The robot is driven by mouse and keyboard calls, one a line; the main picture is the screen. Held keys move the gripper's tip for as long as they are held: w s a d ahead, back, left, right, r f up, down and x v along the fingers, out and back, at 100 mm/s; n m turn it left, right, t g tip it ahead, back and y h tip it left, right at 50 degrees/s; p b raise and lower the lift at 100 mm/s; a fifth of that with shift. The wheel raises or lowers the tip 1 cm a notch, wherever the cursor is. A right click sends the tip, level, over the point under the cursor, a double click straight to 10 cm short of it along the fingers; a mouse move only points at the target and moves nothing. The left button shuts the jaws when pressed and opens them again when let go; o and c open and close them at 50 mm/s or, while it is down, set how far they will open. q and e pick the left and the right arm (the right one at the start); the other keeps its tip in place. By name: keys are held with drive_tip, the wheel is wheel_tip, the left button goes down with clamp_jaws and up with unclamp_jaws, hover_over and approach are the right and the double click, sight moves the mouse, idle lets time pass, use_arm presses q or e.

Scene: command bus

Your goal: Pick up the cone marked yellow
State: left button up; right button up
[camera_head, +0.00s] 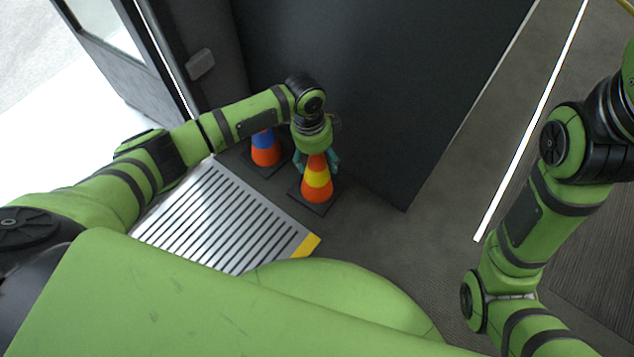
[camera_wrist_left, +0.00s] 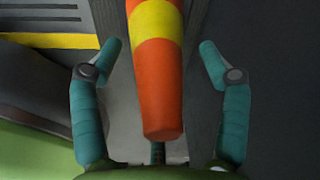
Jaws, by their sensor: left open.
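The cone with the yellow band (camera_head: 317,180) is orange on a dark square base and stands upright on the floor. It also fills the middle of the left wrist view (camera_wrist_left: 158,75), with its orange tip toward the palm. My left gripper (camera_head: 320,160) is above this cone, its teal fingers on either side of the upper part. In the left wrist view the open fingers (camera_wrist_left: 158,48) flank the cone, with a gap visible on both sides. A second orange cone with a blue band (camera_head: 265,150) stands just behind and left, partly hidden by my left arm. My right gripper is not visible.
A dark panel wall (camera_head: 370,100) rises right behind the cones. A slotted metal step plate (camera_head: 215,215) with a yellow edge (camera_head: 307,246) lies left of and in front of the cone. An open doorway is at the left. Grey floor is clear to the right.

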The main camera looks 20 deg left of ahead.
use_arm(q)
drive_tip(key=shift+f, duration=0.15)
drive_tip(key=shift+c, duration=0.5)
clamp_jaws()
drive_tip(key=shift+d, duration=0.1)
